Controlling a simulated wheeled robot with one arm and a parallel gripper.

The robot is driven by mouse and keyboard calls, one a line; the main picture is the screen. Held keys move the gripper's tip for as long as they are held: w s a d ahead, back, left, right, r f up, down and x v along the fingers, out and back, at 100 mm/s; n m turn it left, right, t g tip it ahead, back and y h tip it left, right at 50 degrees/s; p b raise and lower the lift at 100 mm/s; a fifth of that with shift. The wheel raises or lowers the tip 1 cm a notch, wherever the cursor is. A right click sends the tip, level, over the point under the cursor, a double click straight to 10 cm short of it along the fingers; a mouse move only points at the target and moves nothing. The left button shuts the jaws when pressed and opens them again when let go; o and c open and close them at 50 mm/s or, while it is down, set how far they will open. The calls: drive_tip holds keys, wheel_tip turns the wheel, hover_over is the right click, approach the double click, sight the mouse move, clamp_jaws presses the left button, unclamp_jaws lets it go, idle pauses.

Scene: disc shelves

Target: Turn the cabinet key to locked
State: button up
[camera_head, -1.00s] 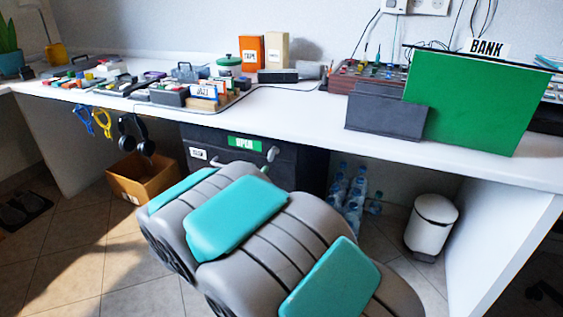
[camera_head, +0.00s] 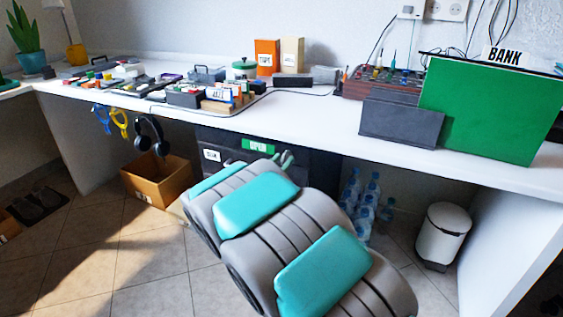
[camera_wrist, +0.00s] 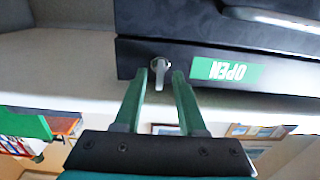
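The dark cabinet (camera_head: 312,170) stands under the desk, with a green OPEN label (camera_head: 258,145) on its front. In the wrist view, which is upside down, the OPEN label (camera_wrist: 228,71) sits to the right of the silver key (camera_wrist: 160,72). The key stands in a round lock on the black cabinet front (camera_wrist: 190,50). My gripper (camera_wrist: 159,74) is open, its two green fingers apart with the key showing between their tips. I cannot tell how deep the tips reach. In the head view my gripper (camera_head: 285,158) is at the cabinet's upper front, and the key is hidden.
The white desk edge (camera_head: 330,130) runs above the cabinet. A cardboard box (camera_head: 157,180) and hanging headphones (camera_head: 150,134) are to the left. Water bottles (camera_head: 366,203) and a white bin (camera_head: 441,236) are to the right. A silver handle (camera_wrist: 268,18) shows in the wrist view.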

drive_tip(key=shift+c, duration=0.2)
clamp_jaws()
idle(0.4)
